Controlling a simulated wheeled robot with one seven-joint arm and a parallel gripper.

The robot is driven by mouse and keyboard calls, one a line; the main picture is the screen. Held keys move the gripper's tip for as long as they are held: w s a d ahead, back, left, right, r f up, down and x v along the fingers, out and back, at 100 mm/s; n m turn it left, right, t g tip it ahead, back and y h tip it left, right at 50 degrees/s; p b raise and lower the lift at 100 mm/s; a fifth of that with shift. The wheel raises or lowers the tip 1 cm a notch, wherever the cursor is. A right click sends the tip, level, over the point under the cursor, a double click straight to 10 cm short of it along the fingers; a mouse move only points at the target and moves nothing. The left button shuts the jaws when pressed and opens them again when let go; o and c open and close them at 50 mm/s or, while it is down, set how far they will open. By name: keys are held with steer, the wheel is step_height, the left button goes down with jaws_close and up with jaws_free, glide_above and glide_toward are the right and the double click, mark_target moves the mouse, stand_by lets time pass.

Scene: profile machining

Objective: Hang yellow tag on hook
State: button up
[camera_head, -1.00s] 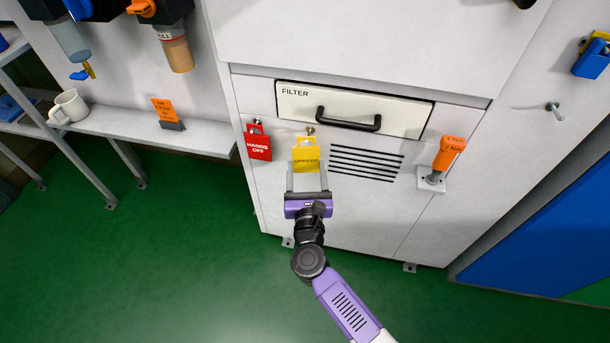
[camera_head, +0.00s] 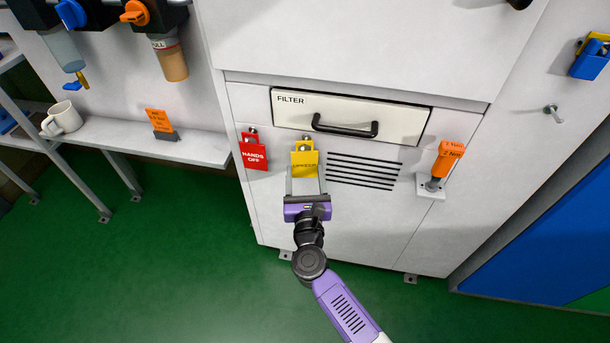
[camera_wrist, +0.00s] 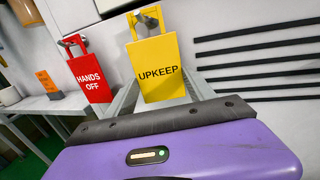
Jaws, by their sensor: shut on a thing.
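The yellow tag (camera_head: 305,160) is in my gripper (camera_head: 304,183), against the front of the white cabinet just below the filter drawer. In the wrist view the yellow tag (camera_wrist: 158,68) stands upright, reads UPKEEP, and sits between the grey fingers of my gripper (camera_wrist: 160,92). A hook (camera_wrist: 149,20) shows at the cutout near the tag's top. I cannot tell whether the tag's loop is around the hook or only in front of it. In the head view the hook (camera_head: 307,139) is mostly hidden by the tag.
A red HANDS OFF tag (camera_head: 253,153) hangs on a hook just left. The filter drawer (camera_head: 350,118) with a black handle is above. Dark vent slots (camera_head: 362,170) are to the right, and an orange-handled tool (camera_head: 446,160) stands in a bracket beyond them.

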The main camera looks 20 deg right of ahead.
steer(key=shift+f, duration=0.1)
steer(key=o, duration=1.3)
steer(key=v, duration=0.7)
steer(key=shift+s+a+p, duration=0.15)
steer(key=shift+s+p, duration=0.15)
steer(key=shift+s, duration=0.1)
